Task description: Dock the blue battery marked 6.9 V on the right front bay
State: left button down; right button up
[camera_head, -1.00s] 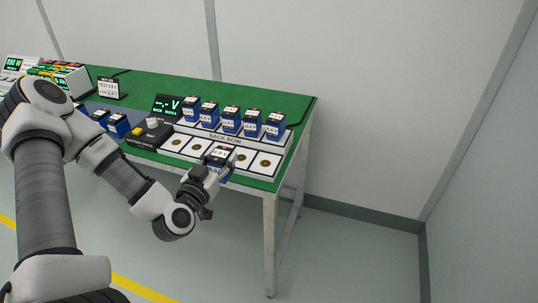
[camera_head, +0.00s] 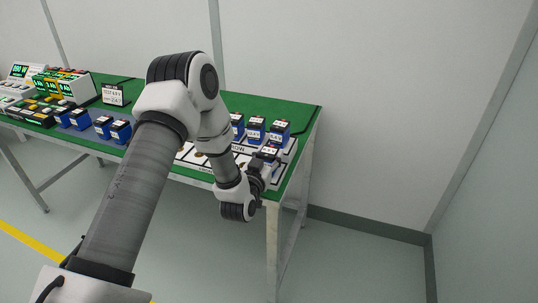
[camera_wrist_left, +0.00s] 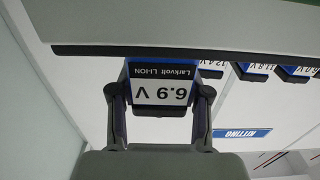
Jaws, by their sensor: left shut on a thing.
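The blue battery marked 6.9 V (camera_wrist_left: 163,93) sits between the two fingers of my left gripper (camera_wrist_left: 161,104) in the left wrist view, its label upside down. In the head view the held battery (camera_head: 270,153) is at the right end of the front row of the white dock (camera_head: 287,156). My left gripper (camera_head: 262,166) is shut on it from the front side. The battery and gripper cover most of the right front bay, and I cannot tell whether the battery touches it. My right gripper is not in view.
Blue batteries (camera_head: 256,130) stand in the back row just behind. My left arm hides the dock's left part. More batteries (camera_head: 103,126) stand at the left, near a sign (camera_head: 112,95) and devices with green displays (camera_head: 54,83). The green table's (camera_head: 301,113) right edge is close.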

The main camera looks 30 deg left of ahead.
pick_arm(q)
jog(key=shift+f, duration=0.1)
jog(key=c, duration=0.5)
grip_release()
jog(key=shift+c, duration=0.2)
